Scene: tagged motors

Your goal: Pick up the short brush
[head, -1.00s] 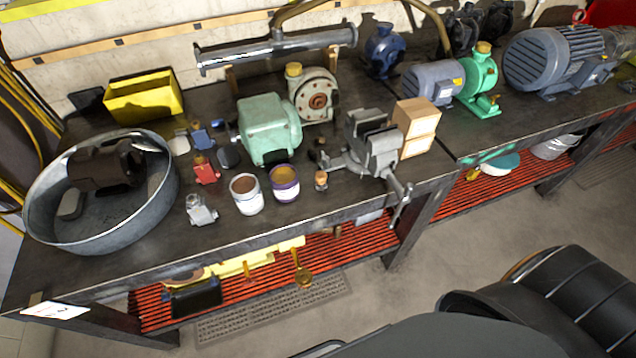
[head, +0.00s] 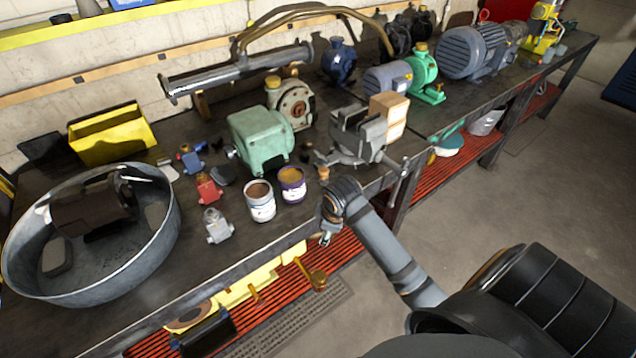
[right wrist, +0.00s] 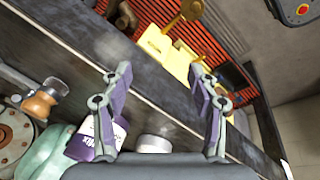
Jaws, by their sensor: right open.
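A small upright piece with an orange-brown wooden top (head: 323,173) stands near the bench's front edge, right of the purple tin. It looks like the short brush, but I cannot tell surely. In the right wrist view a wooden and metal piece (right wrist: 42,101) at the left seems to be the same one. My right gripper (head: 327,238) hangs just off the bench's front edge, close to that piece and not touching it. In the right wrist view its fingers (right wrist: 160,78) are spread, with nothing between them. My left gripper is out of view.
A purple tin (head: 292,184) and a white tin (head: 260,201) stand close by. A vise (head: 358,138) is on the right, a green pump (head: 260,136) behind. A large metal basin (head: 95,285) fills the left end. Below is a red slatted shelf (head: 345,262).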

